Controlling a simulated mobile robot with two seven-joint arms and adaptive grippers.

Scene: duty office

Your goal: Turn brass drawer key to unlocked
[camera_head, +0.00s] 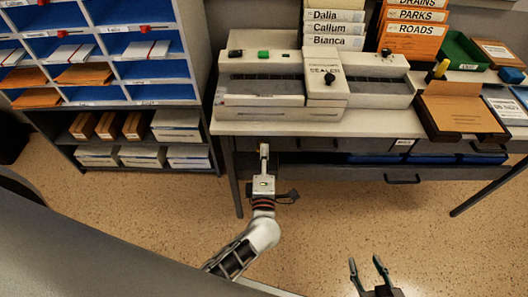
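The desk (228,128) has a shallow drawer front (345,144) under its top. My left gripper (264,150) is at the desk's front edge, near the left end of the drawer row. Its fingers line up in this view, so I cannot tell if they are open or shut. I cannot make out the brass key; the gripper may hide the spot in front of it. My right gripper (366,262) is open and empty, low over the floor and away from the desk.
A sealer machine (264,88) and orange folders (418,30) stand on the desk. A brown tray (455,105) overhangs its front edge at the right. A blue pigeonhole shelf (150,70) stands at the left. The speckled floor (440,235) in front is clear.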

